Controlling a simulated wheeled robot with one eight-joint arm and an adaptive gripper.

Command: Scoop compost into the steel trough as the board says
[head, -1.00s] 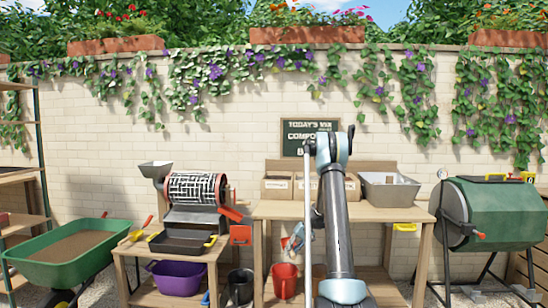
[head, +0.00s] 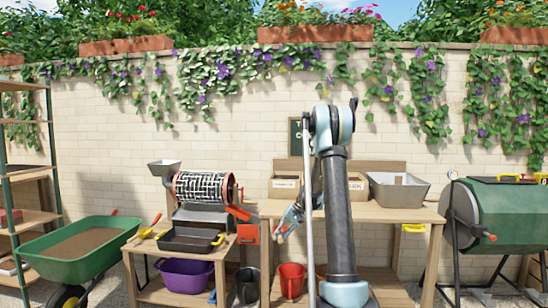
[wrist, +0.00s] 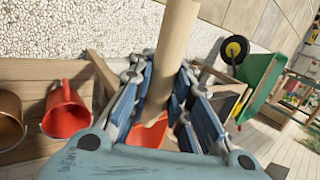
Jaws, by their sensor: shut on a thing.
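My gripper (head: 284,228) is left of my arm, in front of the workbench's left edge. In the wrist view its blue-padded fingers are shut on a pale wooden handle (wrist: 172,60). Something orange-red shows between the fingers by the handle's lower end; I cannot tell whether it belongs to the tool. The grey steel trough (head: 412,192) stands on the right of the workbench, its inside mostly out of sight. A box (head: 285,186) and a second box marked with letters ending "RK" (head: 357,184) stand left of it. The board (head: 295,137) is mostly hidden behind my arm.
A red bucket (head: 291,280) stands under the workbench (head: 390,213); it also shows in the wrist view (wrist: 68,112). A drum sieve (head: 203,187), a black tray (head: 188,240) and a purple tub (head: 186,276) are left. A green wheelbarrow (head: 65,265) stands far left, a green tumbler (head: 505,212) right.

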